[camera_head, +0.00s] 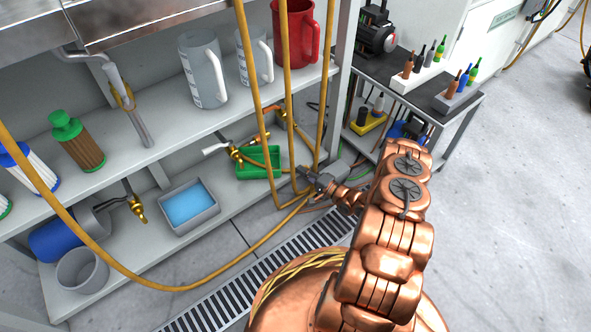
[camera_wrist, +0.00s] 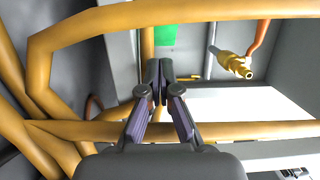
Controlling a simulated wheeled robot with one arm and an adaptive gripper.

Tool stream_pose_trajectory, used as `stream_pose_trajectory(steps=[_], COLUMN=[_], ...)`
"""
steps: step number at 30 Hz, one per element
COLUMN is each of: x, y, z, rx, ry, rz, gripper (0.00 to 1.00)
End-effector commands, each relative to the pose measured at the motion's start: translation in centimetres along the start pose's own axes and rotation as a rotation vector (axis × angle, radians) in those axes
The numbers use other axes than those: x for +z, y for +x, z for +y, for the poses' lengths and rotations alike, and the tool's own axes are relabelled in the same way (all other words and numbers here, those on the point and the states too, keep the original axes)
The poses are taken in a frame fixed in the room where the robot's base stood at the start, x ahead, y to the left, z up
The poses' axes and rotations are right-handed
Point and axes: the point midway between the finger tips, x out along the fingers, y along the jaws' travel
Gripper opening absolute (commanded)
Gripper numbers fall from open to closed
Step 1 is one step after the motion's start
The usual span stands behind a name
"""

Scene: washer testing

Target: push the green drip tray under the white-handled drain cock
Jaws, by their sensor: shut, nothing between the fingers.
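The green drip tray (camera_head: 258,163) sits on the lower shelf, to the left of my gripper (camera_head: 306,176). The white-handled drain cock (camera_head: 217,149) is at the tray's left; its brass body overlaps the tray's left edge in the head view. I cannot tell whether its outlet is over the tray. My gripper is shut and empty, low among yellow hoses, apart from the tray. In the wrist view the closed fingertips (camera_wrist: 160,70) point toward a small green patch of the tray (camera_wrist: 166,36); the rest of it is hidden.
Yellow hoses (camera_head: 288,100) hang close around my gripper and cross the wrist view (camera_wrist: 190,131). A copper-handled brass cock (camera_head: 279,112) is behind the tray. A grey tray with blue liquid (camera_head: 191,205) stands to the left on the shelf. A floor grate (camera_head: 270,275) runs in front.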

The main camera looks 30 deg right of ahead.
Motion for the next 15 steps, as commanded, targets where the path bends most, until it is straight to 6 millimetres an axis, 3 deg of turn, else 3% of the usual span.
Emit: stream_pose_trajectory(steps=[9,15], x=[-0.2,0.0], y=[-5.3,-7.0], z=[-0.4,-0.1], rx=[0.0,-0.001], ry=[-0.001,0.001], rz=[0.005,0.002], gripper=[0.0,0.0])
